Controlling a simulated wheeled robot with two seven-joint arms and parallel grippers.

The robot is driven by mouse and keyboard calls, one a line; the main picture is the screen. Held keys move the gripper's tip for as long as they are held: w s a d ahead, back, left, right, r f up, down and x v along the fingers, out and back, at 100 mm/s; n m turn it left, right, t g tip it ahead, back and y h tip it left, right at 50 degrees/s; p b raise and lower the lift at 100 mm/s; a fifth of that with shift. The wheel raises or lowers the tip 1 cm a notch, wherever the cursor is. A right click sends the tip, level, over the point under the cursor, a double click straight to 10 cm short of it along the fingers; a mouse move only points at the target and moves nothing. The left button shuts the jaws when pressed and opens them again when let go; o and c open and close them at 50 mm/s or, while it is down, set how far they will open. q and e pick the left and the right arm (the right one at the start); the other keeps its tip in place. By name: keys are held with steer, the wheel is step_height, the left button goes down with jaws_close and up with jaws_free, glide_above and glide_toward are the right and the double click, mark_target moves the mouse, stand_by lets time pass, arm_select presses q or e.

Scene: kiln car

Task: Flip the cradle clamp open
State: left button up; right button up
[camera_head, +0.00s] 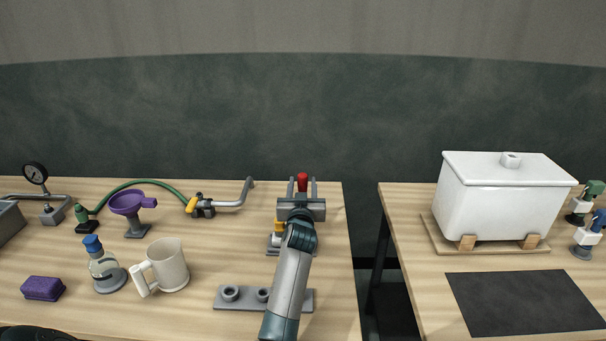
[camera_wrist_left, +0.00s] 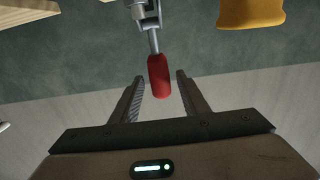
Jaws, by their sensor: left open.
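The cradle clamp's red handle (camera_head: 302,180) sticks up on a thin metal lever. In the left wrist view the red handle (camera_wrist_left: 159,76) lies between the fingertips of my left gripper (camera_wrist_left: 157,88), with a visible gap on both sides. In the head view my left gripper (camera_head: 302,188) is open, its fingers on either side of the handle. A yellow part (camera_head: 279,227) and a grey base (camera_head: 273,247) show left of my wrist; the rest of the clamp is hidden behind my arm. My right gripper is not in view.
A grey plate with sockets (camera_head: 230,293) lies in front of the clamp, partly under my arm. A valve with a pipe (camera_head: 205,207), a purple funnel (camera_head: 128,203) and a mug (camera_head: 168,266) stand to the left. A gap separates the right table with a white tank (camera_head: 500,200).

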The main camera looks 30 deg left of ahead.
arm_select(q)
steer(key=shift+x, duration=2.85)
